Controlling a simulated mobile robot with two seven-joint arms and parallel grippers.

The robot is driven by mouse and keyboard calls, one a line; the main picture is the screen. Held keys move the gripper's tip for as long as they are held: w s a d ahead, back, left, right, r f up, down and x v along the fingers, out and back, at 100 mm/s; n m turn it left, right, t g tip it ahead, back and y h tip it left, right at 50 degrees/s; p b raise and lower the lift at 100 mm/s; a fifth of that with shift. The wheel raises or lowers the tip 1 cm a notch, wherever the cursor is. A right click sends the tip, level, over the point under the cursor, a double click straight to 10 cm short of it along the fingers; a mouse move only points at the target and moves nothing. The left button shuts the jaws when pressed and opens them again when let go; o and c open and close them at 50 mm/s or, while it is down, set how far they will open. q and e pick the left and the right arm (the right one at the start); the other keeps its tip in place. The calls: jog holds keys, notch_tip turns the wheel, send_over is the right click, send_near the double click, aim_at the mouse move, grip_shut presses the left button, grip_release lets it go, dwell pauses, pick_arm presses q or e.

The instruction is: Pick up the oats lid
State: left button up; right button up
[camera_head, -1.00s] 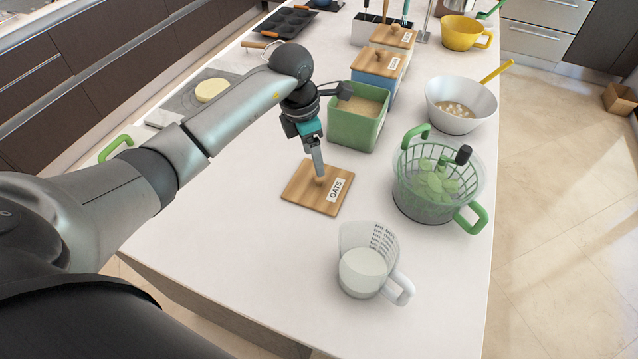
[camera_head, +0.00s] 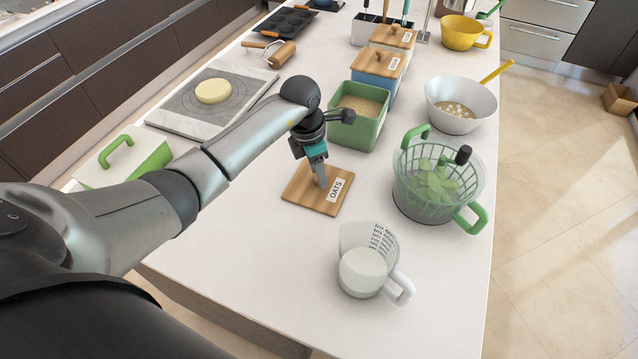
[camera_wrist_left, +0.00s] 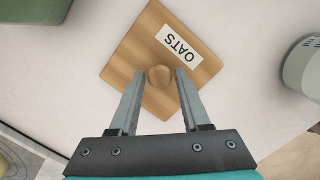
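The oats lid (camera_head: 318,202) is a square wooden board with a white "OATS" label, lying flat on the white counter in the head view. It also shows in the left wrist view (camera_wrist_left: 195,73), with a round wooden knob (camera_wrist_left: 159,76) at its middle. My left gripper (camera_head: 322,185) is over the lid, pointing down at the knob. In the left wrist view its two fingers (camera_wrist_left: 160,74) are apart, one on each side of the knob, with gaps between them and it. In the head view the gripper hides the knob. My right gripper is not in view.
An open green canister (camera_head: 345,131) of oats stands just behind the lid. A measuring jug (camera_head: 385,288) stands in front and a green salad spinner (camera_head: 418,205) to the right. A marble board (camera_head: 180,122) lies to the left. The counter left of the jug is clear.

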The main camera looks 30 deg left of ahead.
pick_arm(q)
grip_shut()
jog(key=shift+r, duration=0.15)
dwell(0.4)
